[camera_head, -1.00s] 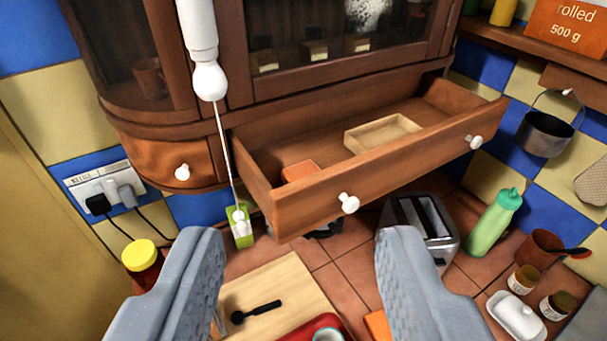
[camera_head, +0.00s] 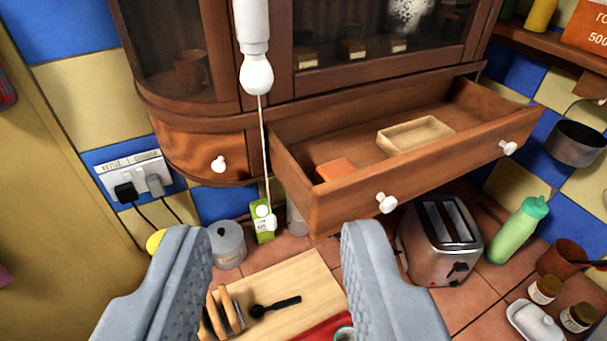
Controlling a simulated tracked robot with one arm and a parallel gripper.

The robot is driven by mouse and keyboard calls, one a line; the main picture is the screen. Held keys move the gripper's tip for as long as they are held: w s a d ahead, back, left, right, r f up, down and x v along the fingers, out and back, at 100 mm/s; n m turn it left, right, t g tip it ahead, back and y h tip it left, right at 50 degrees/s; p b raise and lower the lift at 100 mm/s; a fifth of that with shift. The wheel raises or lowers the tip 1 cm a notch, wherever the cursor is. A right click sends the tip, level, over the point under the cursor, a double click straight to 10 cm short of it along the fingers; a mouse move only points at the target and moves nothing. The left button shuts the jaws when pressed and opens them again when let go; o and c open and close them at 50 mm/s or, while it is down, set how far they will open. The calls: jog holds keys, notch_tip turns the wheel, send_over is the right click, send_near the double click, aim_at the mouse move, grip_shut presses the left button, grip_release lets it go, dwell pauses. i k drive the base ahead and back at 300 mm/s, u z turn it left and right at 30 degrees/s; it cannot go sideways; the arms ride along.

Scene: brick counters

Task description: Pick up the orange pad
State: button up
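The orange pad (camera_head: 335,169) lies inside the open wooden drawer (camera_head: 345,205), near its left end. The drawer's front wall hides the pad's lower part. My gripper (camera_head: 277,235) is open, with its two grey fingers wide apart and nothing between them. It is in front of and below the drawer in the picture, with the pad above and to the right of the gap between the fingers.
A pale wooden tray (camera_head: 416,136) lies in the drawer right of the pad. A white hanging cord pull (camera_head: 257,75) hangs left of the drawer. Below are a toaster (camera_head: 440,240), a green carton (camera_head: 263,224), a grey canister (camera_head: 226,245) and a cutting board (camera_head: 300,282).

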aim_at(333, 169)
jog(key=u, duration=1.55)
jog(key=k, duration=0.8)
jog(key=z, duration=1.15)
jog(key=i, duration=1)
jog(key=u, duration=0.05)
